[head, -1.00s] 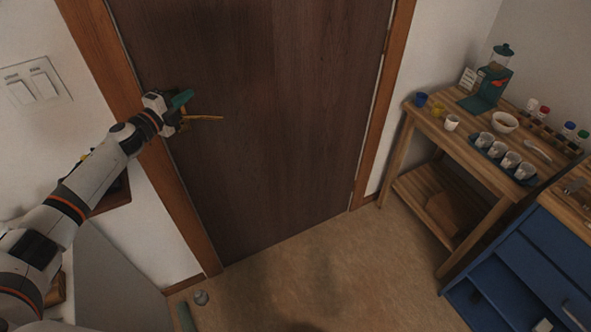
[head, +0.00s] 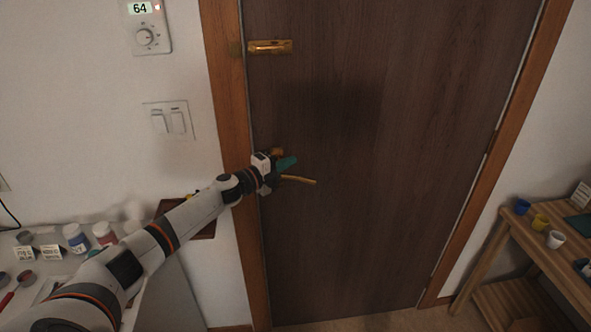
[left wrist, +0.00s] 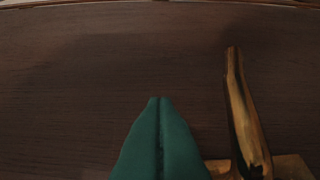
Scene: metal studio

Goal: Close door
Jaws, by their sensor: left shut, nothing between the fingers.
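The dark brown wooden door (head: 380,150) stands in its frame and looks flush with it, with no gap that I can see. A brass lever handle (head: 300,180) is on its left side, and it also shows in the left wrist view (left wrist: 242,115), to the right of the fingers. My left gripper (head: 288,163) is at the door's left edge beside the handle. Its green fingers (left wrist: 160,125) are shut together with nothing between them, in front of the door face. I cannot tell whether they touch the door. My right gripper is not in view.
An orange-brown door frame (head: 228,110) surrounds the door. A brass latch (head: 270,47) is higher up. Light switches (head: 168,121) and a thermostat (head: 146,25) are on the left wall. A wooden table (head: 530,250) with cups stands at the right.

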